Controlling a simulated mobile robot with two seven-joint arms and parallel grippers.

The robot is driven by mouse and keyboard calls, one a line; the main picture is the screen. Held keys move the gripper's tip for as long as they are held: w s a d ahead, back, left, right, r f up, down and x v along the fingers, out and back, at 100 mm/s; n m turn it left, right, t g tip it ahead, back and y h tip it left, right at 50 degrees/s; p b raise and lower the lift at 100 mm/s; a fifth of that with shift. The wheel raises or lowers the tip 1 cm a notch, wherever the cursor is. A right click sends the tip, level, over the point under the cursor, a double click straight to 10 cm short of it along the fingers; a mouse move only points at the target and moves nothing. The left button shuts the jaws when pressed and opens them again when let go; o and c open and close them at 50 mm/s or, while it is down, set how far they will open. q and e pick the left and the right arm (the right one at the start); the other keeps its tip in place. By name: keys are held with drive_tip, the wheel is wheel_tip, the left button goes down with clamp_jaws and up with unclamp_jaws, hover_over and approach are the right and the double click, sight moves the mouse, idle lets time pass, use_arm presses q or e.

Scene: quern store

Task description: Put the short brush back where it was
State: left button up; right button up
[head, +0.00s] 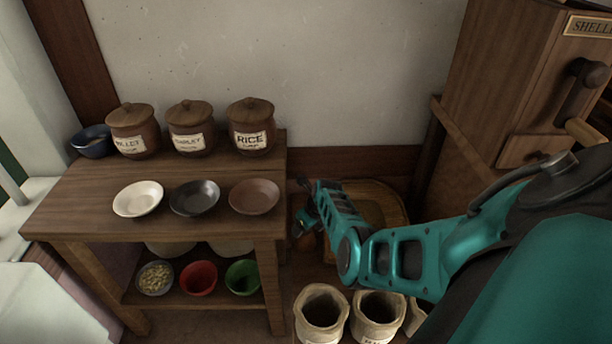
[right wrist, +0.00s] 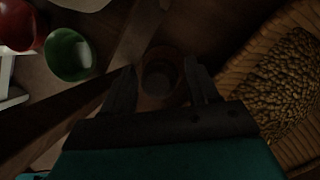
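I cannot make out the short brush in either view. My right gripper (head: 303,222) reaches down between the wooden table and a round woven basket. In the right wrist view its two fingers (right wrist: 161,92) are spread apart, with nothing seen gripped. A round, brown, cup-like pot (right wrist: 161,72) shows between and beyond the fingertips; its inside is dark. In the head view a brownish patch of it seems to show just below the gripper, mostly hidden. My left gripper is in neither view.
The wooden table (head: 85,207) carries lidded jars and bowls; its lower shelf holds a red bowl (head: 199,278) and a green bowl (head: 242,277). The basket (right wrist: 225,75) holds grain beside my right gripper. Open sacks (head: 322,306) stand in front; a wooden cabinet (head: 500,80) stands right.

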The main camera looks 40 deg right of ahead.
drive_tip(key=shift+o, duration=0.6)
